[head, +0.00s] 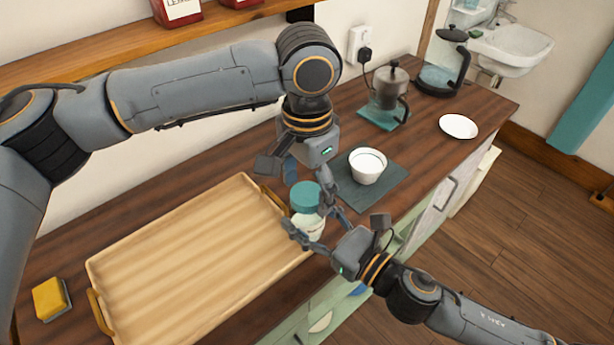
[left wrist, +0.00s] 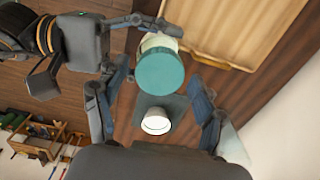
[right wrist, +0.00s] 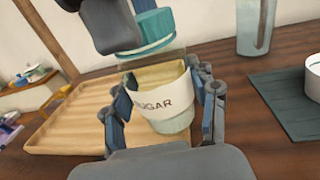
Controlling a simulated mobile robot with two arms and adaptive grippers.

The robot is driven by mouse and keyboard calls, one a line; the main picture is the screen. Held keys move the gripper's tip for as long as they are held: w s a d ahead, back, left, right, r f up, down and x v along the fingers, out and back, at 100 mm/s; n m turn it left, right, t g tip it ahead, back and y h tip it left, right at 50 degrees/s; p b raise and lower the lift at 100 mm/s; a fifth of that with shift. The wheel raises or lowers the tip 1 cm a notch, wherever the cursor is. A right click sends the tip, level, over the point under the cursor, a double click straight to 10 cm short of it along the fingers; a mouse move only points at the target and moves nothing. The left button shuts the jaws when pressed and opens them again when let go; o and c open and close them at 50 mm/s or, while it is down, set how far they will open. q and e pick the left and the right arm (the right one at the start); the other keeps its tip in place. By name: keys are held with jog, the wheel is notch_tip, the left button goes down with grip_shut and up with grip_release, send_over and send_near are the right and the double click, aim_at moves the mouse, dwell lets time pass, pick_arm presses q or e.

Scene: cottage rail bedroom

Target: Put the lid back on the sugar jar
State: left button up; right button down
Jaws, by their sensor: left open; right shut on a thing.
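The teal lid (head: 305,196) is at the jar's mouth, and also shows in the right wrist view (right wrist: 156,27), looking slightly off-centre. I cannot tell whether it is fully seated. My left gripper (left wrist: 155,105) is open above the lid; its fingers are apart, with the lid (left wrist: 160,72) beyond them in the left wrist view.
A wooden tray (head: 190,262) lies left of the jar. A white bowl (head: 367,170) stands on a dark mat (head: 388,191) to the right. A coffee pot (head: 388,85) and a white plate (head: 458,126) are farther back. A yellow sponge (head: 50,299) lies at the far left.

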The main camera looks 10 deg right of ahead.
pick_arm(q)
jog(key=c, duration=1.2)
jog(key=shift+m, duration=1)
jog(key=o, duration=1.4)
jog(key=shift+c, duration=0.2)
notch_tip(320, 180, up, 12)
